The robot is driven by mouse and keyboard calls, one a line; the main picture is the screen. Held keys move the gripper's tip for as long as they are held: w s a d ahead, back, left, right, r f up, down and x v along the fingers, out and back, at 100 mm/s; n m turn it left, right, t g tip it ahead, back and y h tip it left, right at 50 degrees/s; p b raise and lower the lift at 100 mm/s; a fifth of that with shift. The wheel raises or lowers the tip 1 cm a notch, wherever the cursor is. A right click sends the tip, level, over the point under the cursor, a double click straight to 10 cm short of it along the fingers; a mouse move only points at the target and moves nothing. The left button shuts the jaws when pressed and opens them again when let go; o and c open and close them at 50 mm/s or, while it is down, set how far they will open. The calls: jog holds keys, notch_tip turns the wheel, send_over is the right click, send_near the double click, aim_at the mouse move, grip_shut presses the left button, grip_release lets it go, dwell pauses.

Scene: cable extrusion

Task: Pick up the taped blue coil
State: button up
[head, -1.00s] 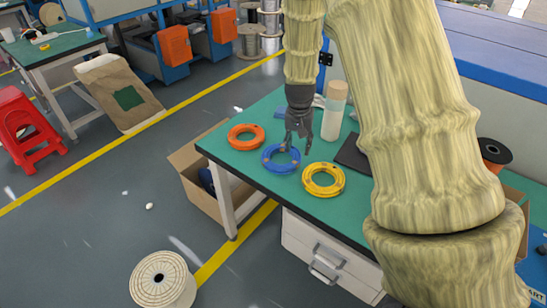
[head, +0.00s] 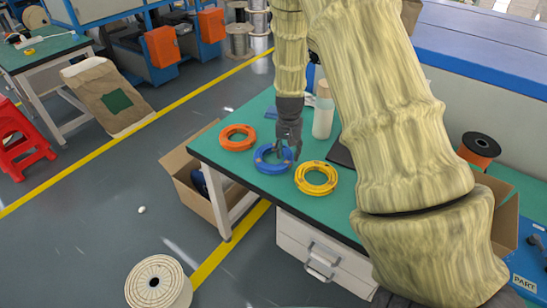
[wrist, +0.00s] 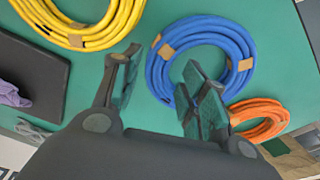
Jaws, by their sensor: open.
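The blue coil (head: 264,168) lies flat on the green table top between the orange coil and the yellow coil. In the wrist view the blue coil (wrist: 215,28) shows brown tape patches around its ring. My gripper (head: 286,156) is low over the right side of the blue coil. In the wrist view my gripper (wrist: 160,78) is open and empty. Its right finger overlaps the near part of the blue ring, hiding some of it; its left finger shows over bare table. I cannot tell whether a finger touches the coil.
The yellow coil (head: 316,190) lies close on the right and the orange coil (head: 237,146) on the left. A pale bottle (head: 322,118) stands behind. A dark flat panel (wrist: 30,75) lies beyond the yellow coil. The table's front edge is near the coils.

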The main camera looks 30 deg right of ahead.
aim_at(288, 157)
jog(key=shift+w+d+f+p, duration=0.1)
jog(key=shift+f+p, duration=0.2)
jog(key=shift+f, duration=1.45)
jog(key=shift+c, duration=0.4)
jog(key=c, duration=0.8)
jog(key=shift+o, duration=0.2)
